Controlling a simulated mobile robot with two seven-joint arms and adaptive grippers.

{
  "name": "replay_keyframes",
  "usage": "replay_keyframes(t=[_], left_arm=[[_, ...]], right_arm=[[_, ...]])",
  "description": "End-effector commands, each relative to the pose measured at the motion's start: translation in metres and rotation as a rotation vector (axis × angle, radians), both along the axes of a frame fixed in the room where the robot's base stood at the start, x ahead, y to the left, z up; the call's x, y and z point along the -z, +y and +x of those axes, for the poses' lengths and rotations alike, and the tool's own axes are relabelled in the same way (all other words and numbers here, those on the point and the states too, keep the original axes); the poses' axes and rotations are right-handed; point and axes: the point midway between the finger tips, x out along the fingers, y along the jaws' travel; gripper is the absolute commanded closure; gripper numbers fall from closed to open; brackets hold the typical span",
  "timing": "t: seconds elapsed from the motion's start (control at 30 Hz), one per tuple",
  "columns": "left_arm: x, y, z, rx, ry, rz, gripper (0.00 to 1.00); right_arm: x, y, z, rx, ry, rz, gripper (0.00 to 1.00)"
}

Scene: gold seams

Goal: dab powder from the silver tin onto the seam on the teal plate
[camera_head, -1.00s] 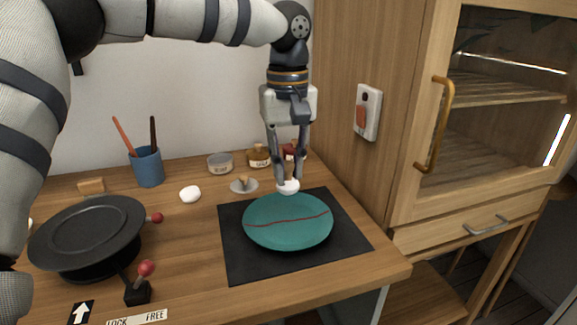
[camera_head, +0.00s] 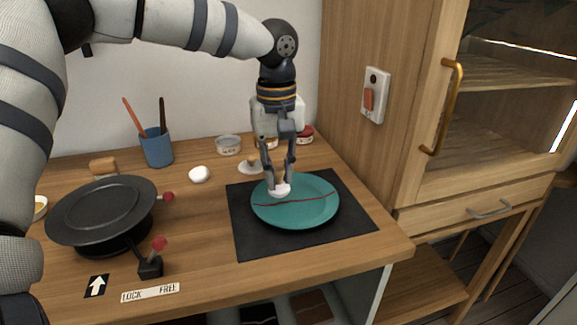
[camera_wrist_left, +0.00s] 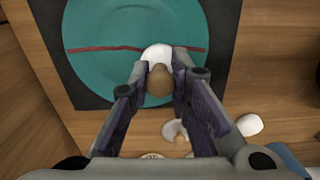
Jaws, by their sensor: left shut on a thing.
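The teal plate (camera_head: 300,215) lies on a black mat, with a dark red seam (camera_head: 318,200) running across it. My left gripper (camera_head: 279,182) is shut on a white dabber (camera_head: 280,191) over the plate's back left part. I cannot tell if the pad touches the plate. The silver tin (camera_head: 228,144) stands at the back near the wall. My right gripper is not in view.
The black mat (camera_head: 247,238) has free room around the plate. A small knobbed lid (camera_head: 246,168) and white lump (camera_head: 199,174) lie left of my gripper. A blue cup (camera_head: 157,149) and a black wheel (camera_head: 100,210) stand further left; a cabinet (camera_head: 400,150) bounds the right.

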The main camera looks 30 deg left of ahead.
Motion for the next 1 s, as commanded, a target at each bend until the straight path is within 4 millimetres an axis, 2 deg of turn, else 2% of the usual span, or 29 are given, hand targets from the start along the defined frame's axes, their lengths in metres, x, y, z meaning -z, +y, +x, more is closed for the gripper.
replay_keyframes(t=[0.57,1.0], left_arm=[[0.004,0.002,-0.002,0.001,0.004,0.000,1.00],[0.015,0.002,-0.002,0.001,0.005,0.001,1.00]], right_arm=[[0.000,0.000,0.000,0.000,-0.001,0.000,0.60],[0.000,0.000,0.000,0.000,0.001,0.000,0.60]])
